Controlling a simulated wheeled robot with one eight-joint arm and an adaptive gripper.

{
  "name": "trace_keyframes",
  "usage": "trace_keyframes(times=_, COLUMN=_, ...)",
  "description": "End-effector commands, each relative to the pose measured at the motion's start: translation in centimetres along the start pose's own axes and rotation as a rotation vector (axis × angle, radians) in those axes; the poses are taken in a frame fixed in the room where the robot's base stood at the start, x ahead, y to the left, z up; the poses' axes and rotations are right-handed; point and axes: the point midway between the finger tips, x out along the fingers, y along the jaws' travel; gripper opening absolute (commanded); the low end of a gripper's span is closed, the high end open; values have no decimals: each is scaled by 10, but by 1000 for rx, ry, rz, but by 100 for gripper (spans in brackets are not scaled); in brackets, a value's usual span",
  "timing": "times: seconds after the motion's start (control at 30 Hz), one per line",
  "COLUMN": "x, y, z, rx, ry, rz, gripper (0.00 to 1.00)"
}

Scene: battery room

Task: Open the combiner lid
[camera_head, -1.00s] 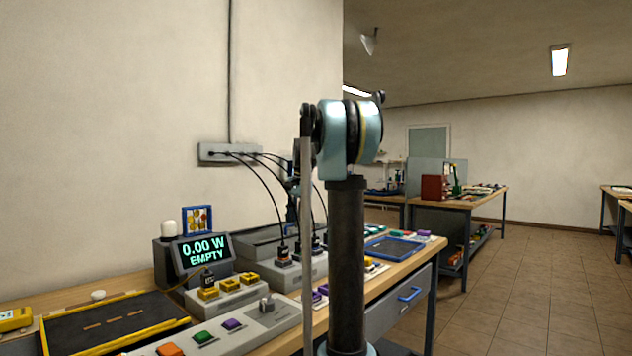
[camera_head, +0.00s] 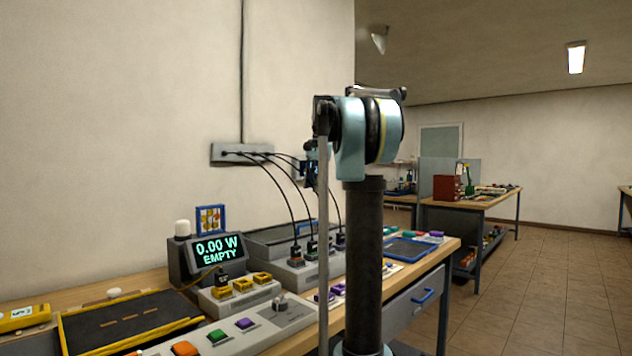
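My upright arm column and elbow fill the middle of the view. A dark and light-blue part of my arm's far end (camera_head: 311,168) shows just left of the elbow, above the bench. My gripper's fingers are hidden, so I cannot tell whether they are open.
A panel with orange, green and purple buttons (camera_head: 217,335) and a yellow-edged black tray (camera_head: 126,322) lie nearer. Tiled floor (camera_head: 540,290) is open at right.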

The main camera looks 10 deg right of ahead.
Motion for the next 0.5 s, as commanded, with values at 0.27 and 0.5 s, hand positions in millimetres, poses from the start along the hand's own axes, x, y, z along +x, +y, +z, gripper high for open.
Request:
trace_keyframes(times=0.27, x=-34, y=4, z=1, rx=-5, ry=1, rz=1, gripper=31)
trace_keyframes(times=0.5, x=-26, y=15, z=10, rx=-40, ry=5, rz=2, gripper=31)
